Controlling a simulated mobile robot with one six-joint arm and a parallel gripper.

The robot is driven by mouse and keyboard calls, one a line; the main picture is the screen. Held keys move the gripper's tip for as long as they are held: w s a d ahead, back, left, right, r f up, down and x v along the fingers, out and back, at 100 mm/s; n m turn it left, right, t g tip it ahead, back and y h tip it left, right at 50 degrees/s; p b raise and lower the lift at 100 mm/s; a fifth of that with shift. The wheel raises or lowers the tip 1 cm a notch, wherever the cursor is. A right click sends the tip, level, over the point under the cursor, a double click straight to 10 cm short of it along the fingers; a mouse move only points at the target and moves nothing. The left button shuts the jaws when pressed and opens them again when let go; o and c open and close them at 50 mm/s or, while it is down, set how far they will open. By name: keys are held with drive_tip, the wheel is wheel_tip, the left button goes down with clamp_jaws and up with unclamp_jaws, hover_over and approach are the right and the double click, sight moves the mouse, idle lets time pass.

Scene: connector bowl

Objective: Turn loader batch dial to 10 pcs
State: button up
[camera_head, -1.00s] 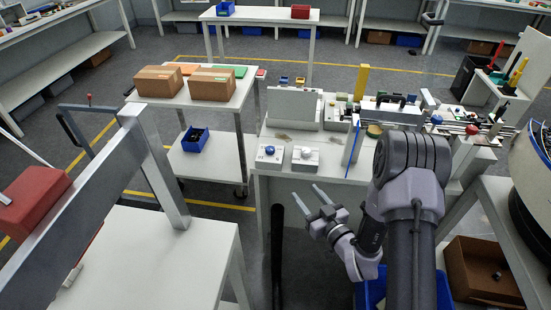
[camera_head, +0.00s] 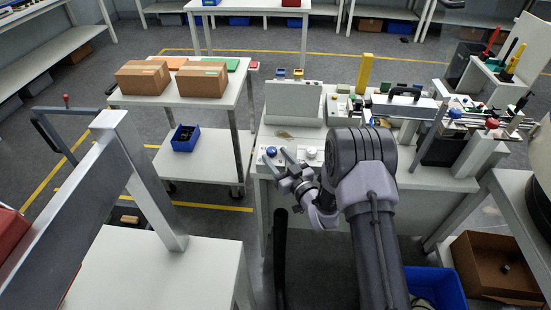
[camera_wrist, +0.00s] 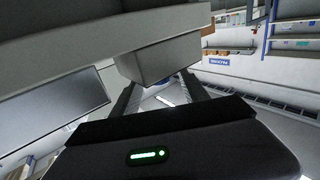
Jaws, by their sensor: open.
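Two small control boxes sit side by side at the front edge of the workbench in the head view. One carries a blue knob (camera_head: 271,152), the other a pale knob (camera_head: 311,153). I cannot tell from their markings which is the loader batch dial. My gripper (camera_head: 277,156) is open, its two fingers pointing at the box with the blue knob and partly covering it. Contact cannot be made out. In the wrist view the open fingers of my gripper (camera_wrist: 163,88) show with a grey block-like shape above and between them; the knob is not clearly visible there.
The workbench holds an upright pale panel (camera_head: 293,103) behind the boxes and a yellow post (camera_head: 364,73). A cart with cardboard boxes (camera_head: 143,77) stands to the left. A blue bin (camera_head: 436,287) and a brown bin (camera_head: 497,267) are low at the right.

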drive_tip(key=shift+w+a, duration=0.3)
drive_tip(key=shift+w, duration=0.1)
clamp_jaws()
